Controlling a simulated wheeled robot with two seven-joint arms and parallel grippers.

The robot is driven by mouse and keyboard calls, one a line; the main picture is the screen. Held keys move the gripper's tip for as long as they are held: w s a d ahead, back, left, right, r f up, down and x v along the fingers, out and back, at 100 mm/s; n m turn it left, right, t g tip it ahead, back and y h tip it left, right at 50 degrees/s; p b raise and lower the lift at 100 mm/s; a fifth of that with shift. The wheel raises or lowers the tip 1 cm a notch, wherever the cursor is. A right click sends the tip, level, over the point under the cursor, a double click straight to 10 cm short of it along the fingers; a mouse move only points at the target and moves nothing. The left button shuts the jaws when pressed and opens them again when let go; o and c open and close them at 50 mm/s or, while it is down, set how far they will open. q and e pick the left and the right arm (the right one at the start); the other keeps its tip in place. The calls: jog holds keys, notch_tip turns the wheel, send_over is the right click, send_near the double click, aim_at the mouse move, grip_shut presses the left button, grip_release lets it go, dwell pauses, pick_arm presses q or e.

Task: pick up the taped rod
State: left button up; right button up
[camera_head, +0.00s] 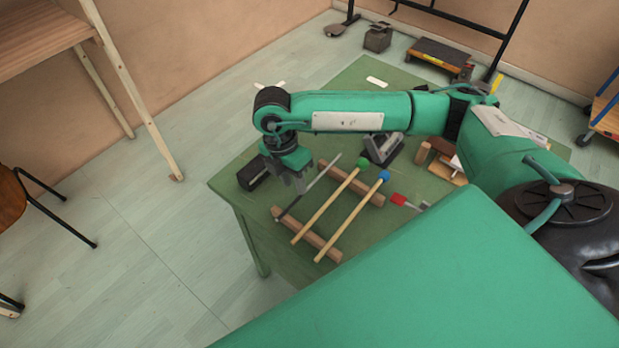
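The taped rod (319,178) is a thin grey stick with a dark lower end. It lies at a slant on the left side of the green table, beside two wooden mallets, one green-headed (327,206) and one blue-headed (353,215). The rod and mallets cross two brown wooden bars (308,234). My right gripper (301,187) points down just left of the rod's middle. Its fingers are small and seen at an angle, so I cannot tell how far apart they are or whether they touch the rod. My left gripper is out of view.
The green table (234,189) also holds a black block (252,173), a dark grey stand (383,148), a red-headed tool (398,199) and wooden pieces (442,168). My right arm spans above the table's back part. Open floor lies left of the table.

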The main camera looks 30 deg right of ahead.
aim_at(311, 185)
jog(key=shift+s+d+f, duration=0.1)
jog(key=shift+s+f, duration=0.1)
jog(key=shift+f, duration=0.65)
jog(key=shift+s+d+f, duration=0.1)
jog(key=shift+s+f, duration=0.1)
jog(key=shift+f, duration=0.65)
grip_shut()
jog(key=shift+r, duration=0.15)
